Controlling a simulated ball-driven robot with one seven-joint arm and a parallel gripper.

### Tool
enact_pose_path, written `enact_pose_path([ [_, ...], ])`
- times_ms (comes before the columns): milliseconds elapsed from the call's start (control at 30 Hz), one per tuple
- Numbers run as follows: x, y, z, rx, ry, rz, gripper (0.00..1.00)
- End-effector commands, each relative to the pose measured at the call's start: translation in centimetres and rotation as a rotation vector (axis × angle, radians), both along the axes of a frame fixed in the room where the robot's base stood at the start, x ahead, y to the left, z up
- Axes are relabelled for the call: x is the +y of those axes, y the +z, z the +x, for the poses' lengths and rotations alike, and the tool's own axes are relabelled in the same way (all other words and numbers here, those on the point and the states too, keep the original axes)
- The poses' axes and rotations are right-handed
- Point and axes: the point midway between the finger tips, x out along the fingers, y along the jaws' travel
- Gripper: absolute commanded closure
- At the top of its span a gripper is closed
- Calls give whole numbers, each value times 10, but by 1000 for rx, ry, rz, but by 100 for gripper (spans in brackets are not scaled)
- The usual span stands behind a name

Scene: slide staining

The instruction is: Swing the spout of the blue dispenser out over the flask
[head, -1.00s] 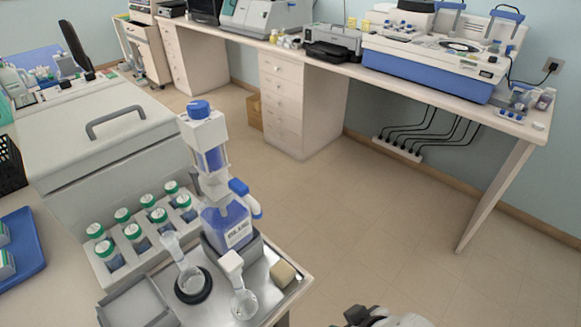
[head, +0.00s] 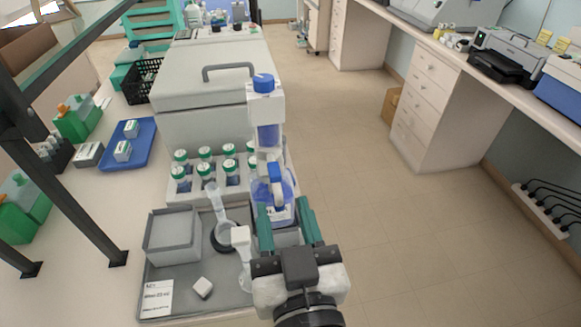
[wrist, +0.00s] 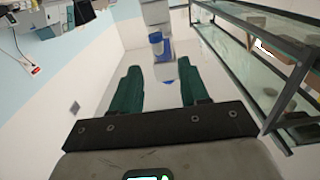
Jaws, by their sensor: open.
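The blue dispenser (head: 267,137) stands upright at the right rear of the grey tray, a blue-capped pump on a bottle of blue liquid. Its blue spout (head: 276,173) points toward the camera, not over the flask. The flask (head: 224,222), clear with a tall neck, stands in a black ring left of the dispenser. My gripper (head: 284,208) is open in front of the dispenser, its two teal fingers apart with nothing held. In the wrist view, the blue spout (wrist: 156,44) shows beyond the gap between the fingers (wrist: 157,78); I see no contact.
A white-stoppered clear vessel (head: 242,262) stands close left of my gripper. Green-capped jars (head: 205,172) stand in a rack behind. Open floor lies to the right.

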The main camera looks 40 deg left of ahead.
Motion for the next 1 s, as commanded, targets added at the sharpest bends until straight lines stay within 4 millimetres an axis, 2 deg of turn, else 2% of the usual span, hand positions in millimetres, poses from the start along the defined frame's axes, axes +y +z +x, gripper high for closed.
enact_pose_path([
  [300,44,2,38,2,-1,-1,55],
  [500,61,0,53,3,-1,-2,55],
  [900,66,-1,57,2,-1,-1,55],
  [1000,66,-1,57,2,-1,-1,64],
])
